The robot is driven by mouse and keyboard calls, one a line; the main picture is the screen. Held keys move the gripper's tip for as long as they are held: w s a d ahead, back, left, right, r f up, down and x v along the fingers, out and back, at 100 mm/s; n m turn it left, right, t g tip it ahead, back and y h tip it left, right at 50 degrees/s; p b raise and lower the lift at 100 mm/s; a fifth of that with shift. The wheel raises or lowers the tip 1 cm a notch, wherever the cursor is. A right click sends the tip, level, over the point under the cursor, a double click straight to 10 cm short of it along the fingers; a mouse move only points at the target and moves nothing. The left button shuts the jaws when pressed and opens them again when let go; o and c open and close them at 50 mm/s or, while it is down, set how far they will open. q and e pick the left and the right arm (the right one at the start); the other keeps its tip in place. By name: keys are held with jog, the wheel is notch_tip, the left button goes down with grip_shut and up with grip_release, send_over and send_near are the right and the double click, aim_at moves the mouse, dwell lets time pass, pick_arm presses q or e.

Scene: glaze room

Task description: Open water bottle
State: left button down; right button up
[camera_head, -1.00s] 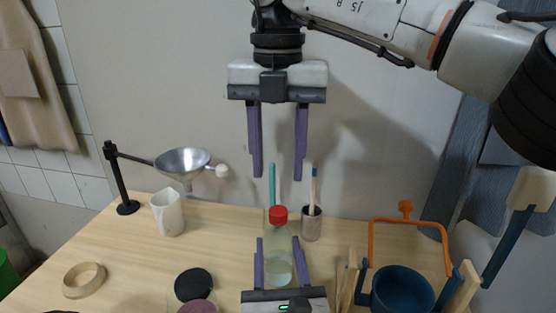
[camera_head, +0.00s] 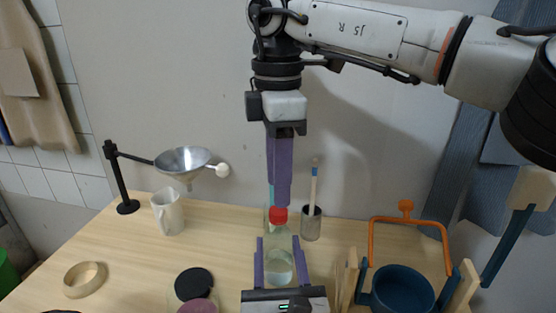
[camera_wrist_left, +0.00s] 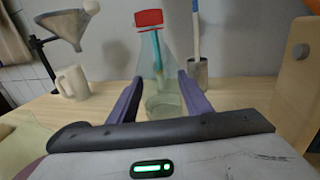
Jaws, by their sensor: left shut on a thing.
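The water bottle (camera_head: 280,264) is clear, with a red cap (camera_head: 279,215) on top, and stands upright. In the left wrist view its clear body (camera_wrist_left: 163,92) is between the purple fingers, with the red cap (camera_wrist_left: 149,17) at the top. My left gripper (camera_head: 279,241) is shut on the lower part of the bottle. My right gripper (camera_head: 281,203) points straight down, with its purple fingertips just above or at the cap. Its fingers line up one behind the other, so their gap is hidden, and I cannot tell whether they touch the cap.
A steel cup (camera_head: 311,225) with a brush stands close right of the bottle. A white jug (camera_head: 168,212) and a funnel (camera_head: 183,160) on a black stand are at the left. A dark blue pot (camera_head: 402,290) and orange frame (camera_head: 372,244) are at the right.

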aim_at(279, 210)
jog(key=shift+f, duration=2.35)
